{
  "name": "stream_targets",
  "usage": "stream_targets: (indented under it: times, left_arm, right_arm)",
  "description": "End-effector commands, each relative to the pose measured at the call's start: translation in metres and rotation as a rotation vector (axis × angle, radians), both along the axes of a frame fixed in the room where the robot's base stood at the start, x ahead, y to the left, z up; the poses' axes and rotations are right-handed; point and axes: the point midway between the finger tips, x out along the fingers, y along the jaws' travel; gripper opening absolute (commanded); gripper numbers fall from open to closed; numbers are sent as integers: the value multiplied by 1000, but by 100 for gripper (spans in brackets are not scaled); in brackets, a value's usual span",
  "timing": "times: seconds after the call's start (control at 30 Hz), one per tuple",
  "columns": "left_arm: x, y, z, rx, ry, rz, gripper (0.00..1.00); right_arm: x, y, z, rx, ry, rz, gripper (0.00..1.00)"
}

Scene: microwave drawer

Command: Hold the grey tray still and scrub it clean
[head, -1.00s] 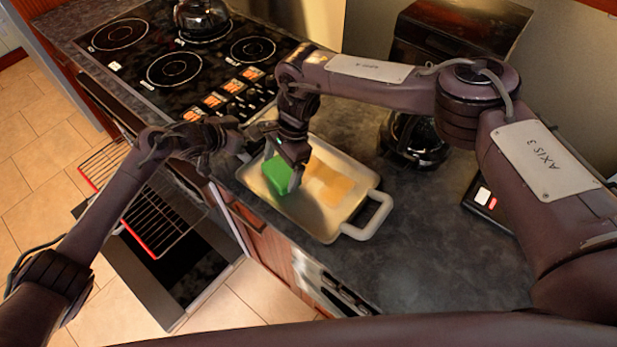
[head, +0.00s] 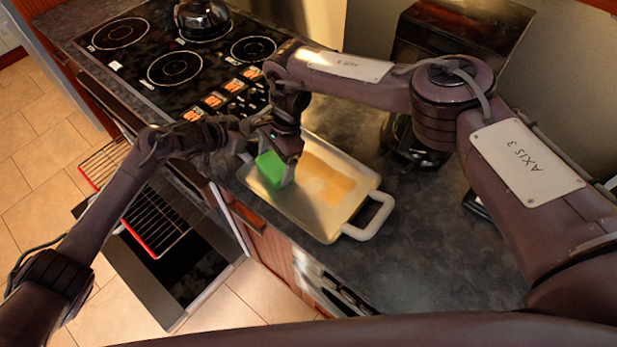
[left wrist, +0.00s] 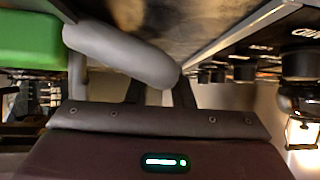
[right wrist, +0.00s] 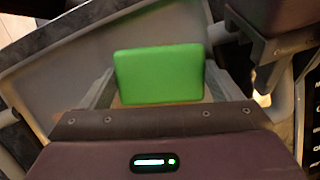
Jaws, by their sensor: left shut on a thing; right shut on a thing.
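The grey tray (head: 290,207) lies on the dark counter, with a yellow-brown stain (head: 328,183) on its floor toward the right. The green sponge (head: 268,167) is at the tray's left end. My right gripper (head: 286,172) is shut on the sponge, which sits between its fingers in the right wrist view (right wrist: 160,75). Whether the sponge presses on the tray floor is hard to tell. My left gripper (head: 243,150) is at the tray's left end. In the left wrist view its fingers are shut on the tray's grey handle (left wrist: 120,55). The other handle (head: 374,220) is free.
A stove top (head: 175,65) with a kettle (head: 203,18) is at the back left. A coffee maker (head: 410,140) stands right of the tray. An open oven with a wire rack (head: 155,215) is below the counter's left edge. The front right counter is clear.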

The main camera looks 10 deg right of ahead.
Motion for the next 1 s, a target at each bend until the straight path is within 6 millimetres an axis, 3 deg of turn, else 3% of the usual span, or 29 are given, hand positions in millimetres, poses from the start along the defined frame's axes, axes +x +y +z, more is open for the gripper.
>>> stream_targets:
  times: [0.03,0.2,0.63,1.0]
  left_arm:
    - [-2,-7,2,-11,-2,-13,0]
    - [-2,-6,1,-10,0,-9,0]
    - [-1,-2,-1,-3,3,-2,0]
    - [0,1,-1,0,2,3,0]
  right_arm:
    - [0,4,3,10,-4,7,38]
    - [2,4,7,13,-3,7,38]
    - [25,-20,7,7,-2,5,38]
    - [27,-24,6,6,-1,4,38]
